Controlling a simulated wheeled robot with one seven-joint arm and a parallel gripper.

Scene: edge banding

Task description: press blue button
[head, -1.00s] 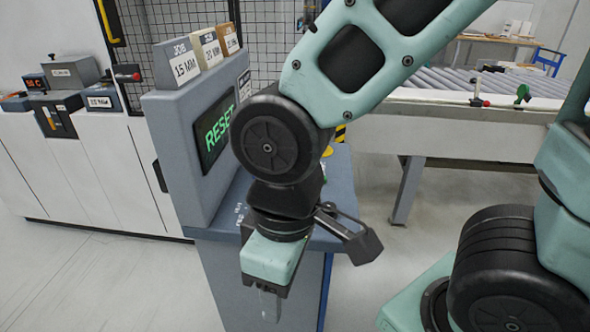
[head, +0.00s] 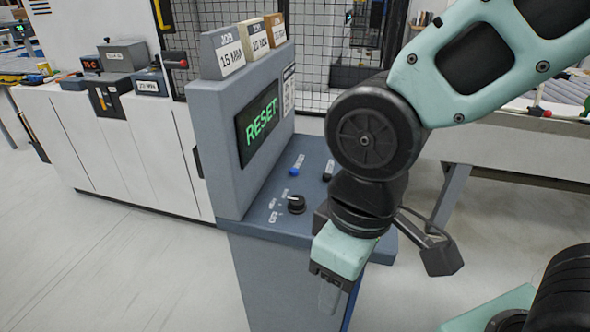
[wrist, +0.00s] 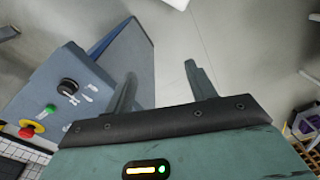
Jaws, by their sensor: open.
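The blue button (head: 294,171) is a small round cap on the sloped top of the grey-blue control console (head: 262,222). It sits below the screen reading RESET, behind the black rotary knob (head: 296,203). My gripper (head: 329,298) hangs at the console's front edge, right of and nearer than the button, and apart from it. In the wrist view my gripper (wrist: 160,85) has its two fingers spread with nothing between them. The blue button does not show in the wrist view; the knob (wrist: 68,86) and a green button (wrist: 50,108) do.
A red mushroom button on a yellow base (wrist: 28,131) is on the console in the wrist view. Labelled blocks (head: 245,42) stand on the screen housing. A white machine (head: 130,140) is at left, and a conveyor (head: 520,145) at right. Floor in front is clear.

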